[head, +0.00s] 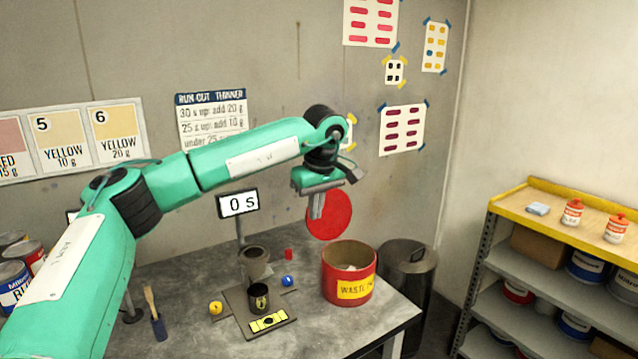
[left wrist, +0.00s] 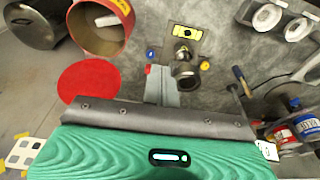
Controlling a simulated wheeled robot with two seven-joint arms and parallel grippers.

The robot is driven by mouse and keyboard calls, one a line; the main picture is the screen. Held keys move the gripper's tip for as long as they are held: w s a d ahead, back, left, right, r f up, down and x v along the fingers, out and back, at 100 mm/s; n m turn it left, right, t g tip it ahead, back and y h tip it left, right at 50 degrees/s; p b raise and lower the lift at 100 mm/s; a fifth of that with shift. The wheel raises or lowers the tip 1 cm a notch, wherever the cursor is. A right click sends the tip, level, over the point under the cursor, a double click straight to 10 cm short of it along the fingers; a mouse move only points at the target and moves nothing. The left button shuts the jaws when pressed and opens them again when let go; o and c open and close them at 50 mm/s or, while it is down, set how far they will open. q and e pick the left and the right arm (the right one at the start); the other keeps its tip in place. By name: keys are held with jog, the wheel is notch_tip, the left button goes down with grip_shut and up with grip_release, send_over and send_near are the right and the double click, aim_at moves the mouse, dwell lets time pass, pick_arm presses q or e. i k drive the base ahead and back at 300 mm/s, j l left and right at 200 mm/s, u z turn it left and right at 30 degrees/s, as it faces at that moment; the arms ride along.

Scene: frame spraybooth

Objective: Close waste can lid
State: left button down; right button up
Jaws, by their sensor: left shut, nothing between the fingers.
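The red waste can (head: 349,287) with a yellow label stands on the grey table, its top open and pale contents inside. Its round red lid (head: 334,217) is raised behind the rim, face toward the head camera. In the left wrist view the lid (left wrist: 88,83) lies just below the can (left wrist: 97,40). My left gripper (head: 316,212) points down, shut and empty, overlapping the left part of the lid in the head view. In the left wrist view its fingers (left wrist: 162,88) sit right of the lid, apart from it. My right gripper is not in view.
A scale with a dark cup (head: 259,297) and a display post (head: 238,204) stand left of the can. A dark bin (head: 408,258) stands right of the table, and a shelf (head: 560,205) farther right.

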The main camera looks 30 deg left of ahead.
aim_at(337, 210)
jog(key=i+j, duration=0.7)
jog(key=i, duration=0.25)
